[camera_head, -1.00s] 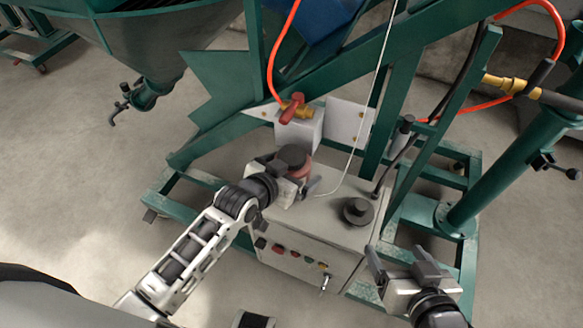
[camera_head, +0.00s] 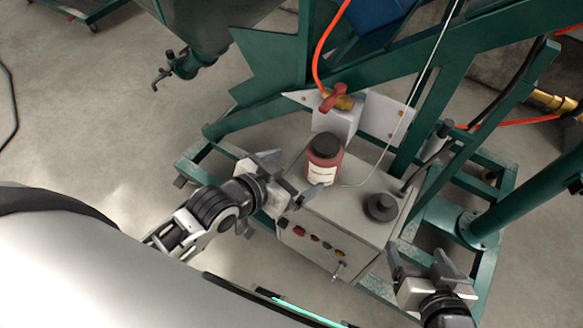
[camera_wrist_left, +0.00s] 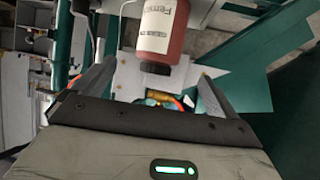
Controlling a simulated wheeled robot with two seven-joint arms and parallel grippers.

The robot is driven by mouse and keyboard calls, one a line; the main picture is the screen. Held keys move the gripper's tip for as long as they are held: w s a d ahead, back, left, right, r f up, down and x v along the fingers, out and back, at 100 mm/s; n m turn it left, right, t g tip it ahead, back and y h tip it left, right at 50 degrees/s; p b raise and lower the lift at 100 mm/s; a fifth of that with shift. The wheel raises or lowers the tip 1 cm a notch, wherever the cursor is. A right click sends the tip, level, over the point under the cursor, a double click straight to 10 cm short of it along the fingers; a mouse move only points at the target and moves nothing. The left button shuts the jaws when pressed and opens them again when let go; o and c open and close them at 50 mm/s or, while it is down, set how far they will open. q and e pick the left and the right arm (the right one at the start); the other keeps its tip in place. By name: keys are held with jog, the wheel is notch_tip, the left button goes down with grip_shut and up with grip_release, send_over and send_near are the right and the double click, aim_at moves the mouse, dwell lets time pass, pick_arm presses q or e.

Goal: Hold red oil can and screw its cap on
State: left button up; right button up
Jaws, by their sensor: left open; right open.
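The red oil can (camera_head: 322,172) stands upright on top of the grey control box, its white label facing me. A dark cap (camera_head: 327,144) sits on its top; how tightly, I cannot tell. My left gripper (camera_head: 290,177) is open and empty, just left of and in front of the can, apart from it. In the left wrist view the can (camera_wrist_left: 163,32) appears upside down beyond the spread fingers (camera_wrist_left: 150,88), with its cap (camera_wrist_left: 155,69) lowest. My right gripper (camera_head: 418,262) is open and empty, off the box's right front corner.
The grey control box (camera_head: 345,215) has buttons on its front and a black round knob (camera_head: 381,207) on top, right of the can. A red-handled valve (camera_head: 338,100) stands behind the can. Green frame beams (camera_head: 430,115) and a thin white cable rise behind and to the right.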

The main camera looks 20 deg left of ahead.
pick_arm(q)
jog(key=s+f+n+y, duration=0.1)
jog(key=s+f+n, duration=0.1)
jog(key=s, duration=0.5)
jog(key=shift+a+g, duration=0.15)
jog(key=shift+g, duration=0.15)
jog(key=shift+r, duration=0.1)
